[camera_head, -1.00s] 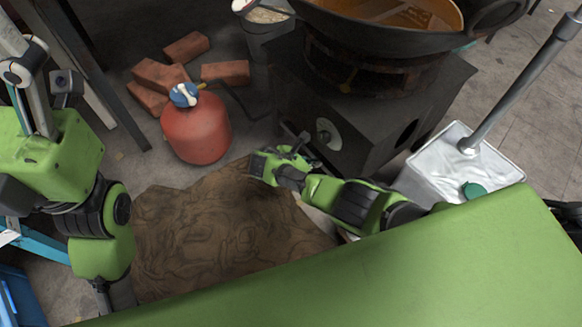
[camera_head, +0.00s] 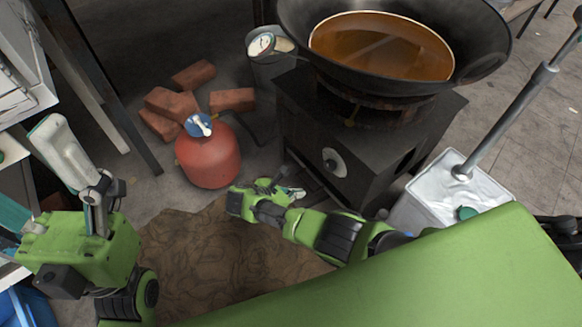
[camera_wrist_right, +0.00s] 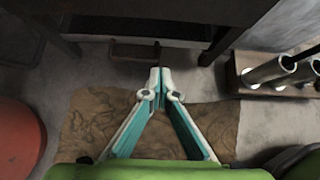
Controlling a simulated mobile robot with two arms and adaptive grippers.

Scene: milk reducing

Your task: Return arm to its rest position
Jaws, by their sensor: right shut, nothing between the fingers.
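My right gripper (camera_head: 292,193) is near the middle of the head view, beside the front of the black stove and to the right of the red gas cylinder. In the right wrist view its two white and teal fingers (camera_wrist_right: 160,76) meet at the tips, shut with nothing between them. My left gripper (camera_head: 62,150) is at the left of the head view, pointing up, with pale links showing. Whether it is open or shut is unclear.
The black stove (camera_head: 337,162) carries a large wok (camera_head: 482,62) of brown-orange liquid. The red gas cylinder (camera_head: 208,158) stands by several bricks (camera_head: 233,99). A white container (camera_head: 428,203) is at right. Brown cloth-like material (camera_head: 205,255) covers the floor below the right arm.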

